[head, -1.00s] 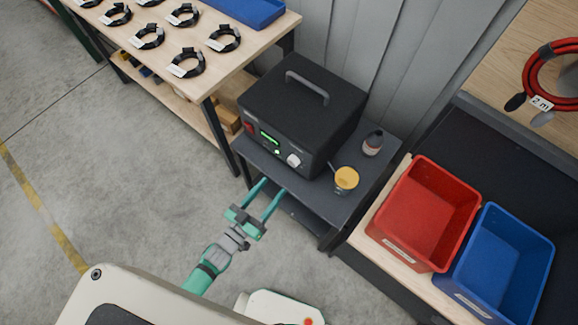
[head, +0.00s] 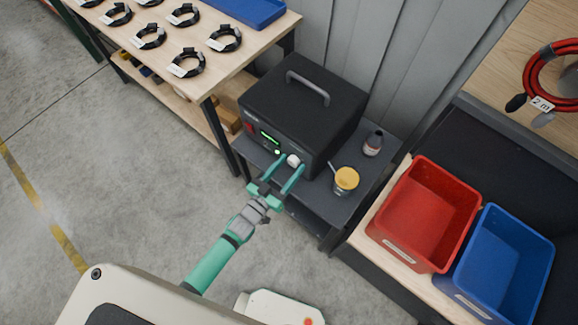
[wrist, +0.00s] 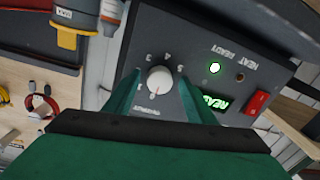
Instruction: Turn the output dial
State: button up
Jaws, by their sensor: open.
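The output dial (wrist: 159,80) is a pale round knob on the front panel of a black box-shaped unit (head: 303,100) with a top handle. In the wrist view, numbers ring the dial; its exact setting is too small to tell. My gripper (head: 291,163) is open, its two green fingers pointing at the panel. In the wrist view the fingertips (wrist: 161,77) lie on either side of the dial, with a visible gap to it on each side. The dial also shows between the fingertips in the head view (head: 294,159).
A lit green lamp (wrist: 214,68), a green display (wrist: 215,102) and a red switch (wrist: 257,102) share the panel. A yellow-topped pot (head: 346,179) and a bottle (head: 373,143) stand right of the unit on the dark stand (head: 325,209). A workbench (head: 190,88) is at left.

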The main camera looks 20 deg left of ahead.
jog(key=c, duration=1)
jog(key=shift+c, duration=0.2)
jog(key=shift+m, duration=0.3)
jog(key=m, duration=0.3)
jog(key=shift+a+m, duration=0.1)
jog(key=shift+m, duration=0.2)
jog(key=m, duration=0.4)
jog(key=shift+f+m, duration=0.1)
jog(key=shift+m, duration=0.3)
jog(key=m, duration=0.4)
jog(key=shift+a+m+h, duration=0.1)
jog(key=shift+m+h, duration=0.2)
jog(key=shift+h, duration=0.1)
jog(key=shift+m+h, duration=0.3)
jog(key=shift+m, duration=2.1)
